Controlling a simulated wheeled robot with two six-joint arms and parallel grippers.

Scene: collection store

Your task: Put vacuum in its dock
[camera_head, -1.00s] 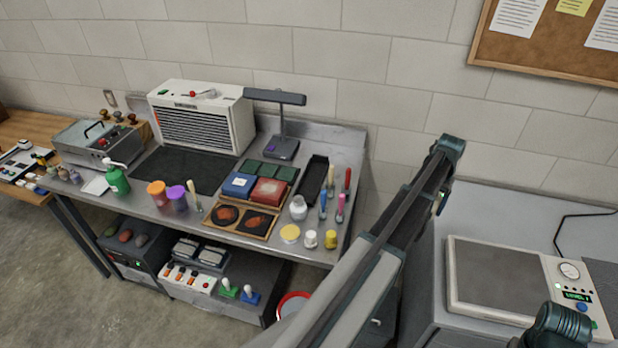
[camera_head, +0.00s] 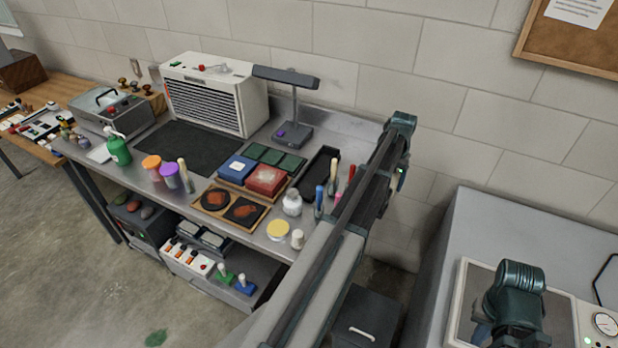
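I cannot make out a vacuum or its dock in this view. One of my arms crosses the middle of the picture from the bottom up to a teal joint; its gripper does not show. My other arm shows at the lower right as a teal part (camera_head: 515,300) over the flat panel of a white device. No fingertips can be made out there, so I cannot tell whether that gripper is open or shut.
A metal workbench (camera_head: 330,116) holds a white louvred unit (camera_head: 205,98), a desk lamp (camera_head: 288,80), a green bottle (camera_head: 118,150) and small jars. A grey cabinet top (camera_head: 470,215) carries the white device (camera_head: 588,325).

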